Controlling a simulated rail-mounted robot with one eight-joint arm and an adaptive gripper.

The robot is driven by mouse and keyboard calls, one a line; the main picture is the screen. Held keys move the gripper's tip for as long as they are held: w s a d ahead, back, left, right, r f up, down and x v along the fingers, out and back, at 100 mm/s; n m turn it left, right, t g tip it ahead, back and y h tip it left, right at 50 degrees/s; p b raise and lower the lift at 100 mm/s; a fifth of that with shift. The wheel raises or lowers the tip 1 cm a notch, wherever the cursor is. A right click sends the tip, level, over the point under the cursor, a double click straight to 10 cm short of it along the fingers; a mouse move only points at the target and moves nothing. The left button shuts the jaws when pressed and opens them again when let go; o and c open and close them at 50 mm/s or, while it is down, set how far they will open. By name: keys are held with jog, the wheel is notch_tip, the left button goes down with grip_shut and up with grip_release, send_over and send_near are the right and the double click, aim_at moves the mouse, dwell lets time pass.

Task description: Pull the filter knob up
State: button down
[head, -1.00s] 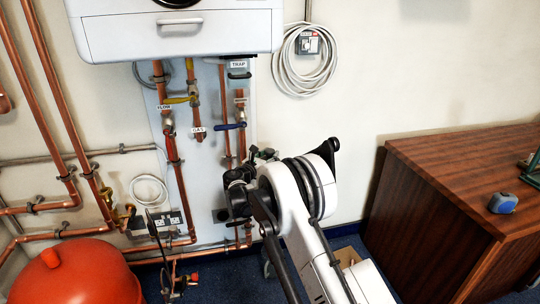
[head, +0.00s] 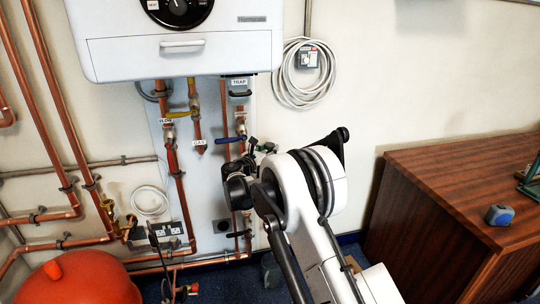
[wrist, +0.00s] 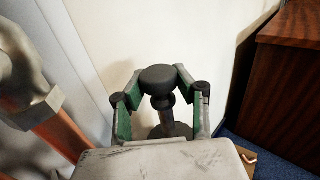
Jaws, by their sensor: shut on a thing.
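The filter knob (wrist: 158,77) is a black, round-topped knob on a short dark stem, in the middle of the wrist view. My gripper (wrist: 159,76) has its two green-padded fingers on either side of the knob, shut on it just below its top. A dark round part (wrist: 176,130) shows beneath the stem, partly hidden by the gripper body. In the head view, my arm hides the knob and the fingertips; only the dark wrist shows in front of the pipe board.
Copper pipes (head: 174,160) and a blue lever (head: 228,139) are on the board (head: 205,190) beside my wrist. The white boiler (head: 180,45) hangs above. A red vessel (head: 75,280) is at lower left, a wooden cabinet (head: 450,200) at right.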

jog(key=c, duration=1.2)
grip_release()
jog(key=shift+c, duration=0.2)
jog(key=v, duration=1.2)
